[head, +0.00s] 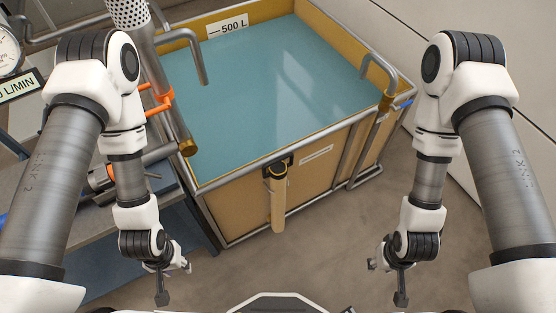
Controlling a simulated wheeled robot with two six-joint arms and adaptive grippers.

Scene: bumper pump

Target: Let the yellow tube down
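The yellow tube (278,205) stands upright against the outside of the tank's front wall. My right gripper (387,282) is low on the right, also apart from the tube, spread and empty.
The tank (205,187), labelled 500 L, holds bluish water. Hooked metal pipes stand at its left and right, the left one (197,58) near a pump pipe with an orange handle (160,106). A grey bench (160,225) is on the left. The floor (300,265) in front is clear.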

